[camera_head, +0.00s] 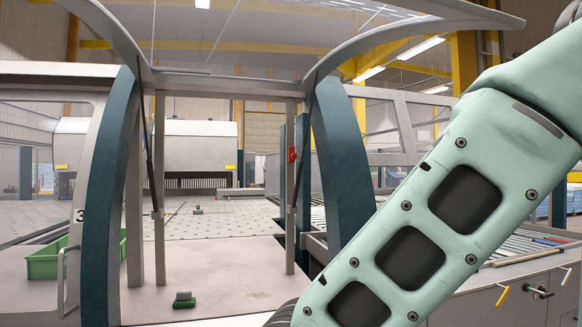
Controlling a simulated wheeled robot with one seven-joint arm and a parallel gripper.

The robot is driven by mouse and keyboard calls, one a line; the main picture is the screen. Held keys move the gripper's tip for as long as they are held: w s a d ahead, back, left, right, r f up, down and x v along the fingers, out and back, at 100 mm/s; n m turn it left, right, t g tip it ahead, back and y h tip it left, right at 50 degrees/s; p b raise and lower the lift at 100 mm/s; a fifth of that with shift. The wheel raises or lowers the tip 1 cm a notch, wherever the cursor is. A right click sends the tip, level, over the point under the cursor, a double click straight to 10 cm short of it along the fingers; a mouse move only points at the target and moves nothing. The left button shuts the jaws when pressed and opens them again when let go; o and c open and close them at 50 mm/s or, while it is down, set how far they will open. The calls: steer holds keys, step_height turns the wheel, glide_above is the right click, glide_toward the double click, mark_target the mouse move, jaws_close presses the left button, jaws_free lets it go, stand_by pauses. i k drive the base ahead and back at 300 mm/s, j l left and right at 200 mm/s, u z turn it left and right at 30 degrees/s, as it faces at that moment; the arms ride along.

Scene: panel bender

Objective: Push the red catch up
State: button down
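A small red catch (292,154) sits on a thin grey upright post, right of the picture's middle, just left of the right dark teal pillar. It is small at this distance, so its exact position cannot be told. My pale green arm crosses the right side of the picture, from upper right to bottom middle. My gripper is not in view. The arm does not cover the catch.
Teal pillars (112,200) frame the opening on both sides. A green crate (42,266) stands at the left. A green-based brush-like item (184,300) lies on the floor plate. A roller table (530,246) is at the right. The space between the pillars is mostly clear.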

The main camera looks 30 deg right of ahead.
mark_target(292, 155)
steer(key=i+l+u, duration=0.1)
steer(key=l+u, duration=0.2)
steer(key=l, duration=1)
steer(key=l+u, duration=0.35)
steer(key=l, duration=0.95)
steer(key=k, duration=0.05)
